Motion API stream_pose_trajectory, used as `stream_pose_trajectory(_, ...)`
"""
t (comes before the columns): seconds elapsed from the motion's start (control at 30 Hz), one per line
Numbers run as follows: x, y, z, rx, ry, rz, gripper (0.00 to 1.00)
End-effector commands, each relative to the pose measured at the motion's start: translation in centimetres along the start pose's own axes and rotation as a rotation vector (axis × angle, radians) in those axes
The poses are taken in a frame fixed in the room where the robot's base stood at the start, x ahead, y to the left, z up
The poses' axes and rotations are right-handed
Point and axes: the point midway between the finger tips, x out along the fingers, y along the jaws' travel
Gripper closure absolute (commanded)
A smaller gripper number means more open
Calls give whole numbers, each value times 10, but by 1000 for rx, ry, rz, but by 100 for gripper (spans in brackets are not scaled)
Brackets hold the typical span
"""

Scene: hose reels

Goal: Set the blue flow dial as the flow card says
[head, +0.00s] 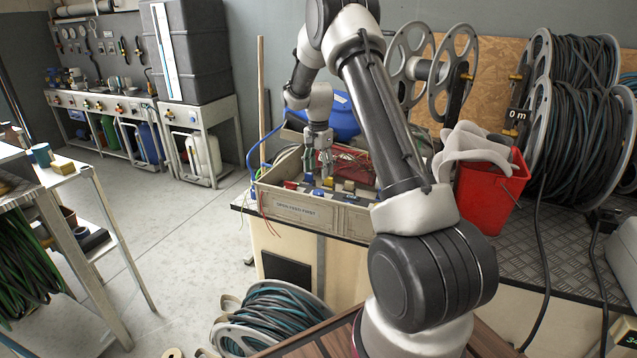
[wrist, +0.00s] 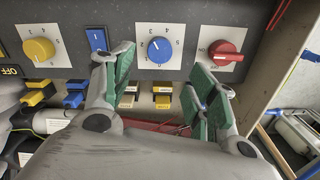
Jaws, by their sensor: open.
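The blue flow dial (wrist: 158,50) is on a dark panel in the wrist view, on a white numbered plate. A light mark shows near its upper left; I cannot tell the exact setting. My gripper (wrist: 163,78) has its green-padded fingers spread wide, one left and one right below the dial. They appear apart from it, with nothing held. In the head view my gripper (head: 319,163) points down over the grey control box (head: 345,217), labelled "OPEN FEED FIRST". I cannot make out a flow card in either view.
A yellow dial (wrist: 39,50) and blue switch (wrist: 97,38) are left of the blue dial; a red dial (wrist: 222,52) is close on its right. Yellow and blue blocks lie below. A red bucket (head: 490,185) and hose reels (head: 580,130) stand right of the box.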

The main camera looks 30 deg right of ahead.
Motion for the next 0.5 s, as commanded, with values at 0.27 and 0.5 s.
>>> stream_pose_trajectory(0.27, -32, 0, 0, 0, 0, 1, 42)
stream_pose_trajectory(0.5, -34, 0, 0, 0, -1, 1, 42)
